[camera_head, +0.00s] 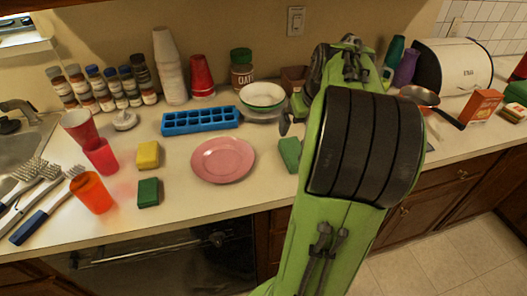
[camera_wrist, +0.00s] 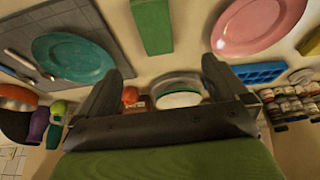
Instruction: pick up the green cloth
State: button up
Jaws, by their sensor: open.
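The green cloth (camera_head: 290,153) appears as a green rectangular piece lying on the counter just right of the pink plate (camera_head: 223,160), its right side hidden by my arm. In the wrist view, a green rectangle (camera_wrist: 152,25) lies at the top, between a teal plate (camera_wrist: 73,58) and the pink plate (camera_wrist: 255,22). My gripper (camera_wrist: 159,68) is open, with nothing between its fingers. The cloth lies ahead of the fingertips, roughly in line with the gap, apart from them. In the head view my arm mostly hides my gripper.
A smaller green block (camera_head: 148,193) and a yellow sponge (camera_head: 148,155) lie left of the plate. A blue ice tray (camera_head: 200,121), a white-green bowl (camera_head: 263,95), stacked cups (camera_head: 168,65) and spice jars (camera_head: 103,88) stand behind. Free counter lies in front of the pink plate.

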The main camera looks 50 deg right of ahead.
aim_at(295, 151)
jog(key=b+x, duration=0.1)
jog(key=x, duration=0.4)
jog(key=b+x, duration=0.2)
jog(key=x, duration=0.3)
jog(key=s+b+x, duration=0.1)
jog(key=b+x, duration=0.1)
jog(key=x, duration=0.3)
jog(key=shift+d+f, duration=0.35)
jog(key=shift+r, duration=0.1)
jog(key=shift+c, duration=0.8)
jog(key=c, duration=0.8)
notch_tip(295, 151, up, 10)
jog(key=p, duration=0.3)
jog(key=shift+r+p, duration=0.1)
jog(key=shift+p, duration=0.3)
jog(key=shift+c, duration=0.2)
jog(key=o, duration=0.4)
jog(key=c, duration=0.3)
jog(key=shift+w, duration=0.1)
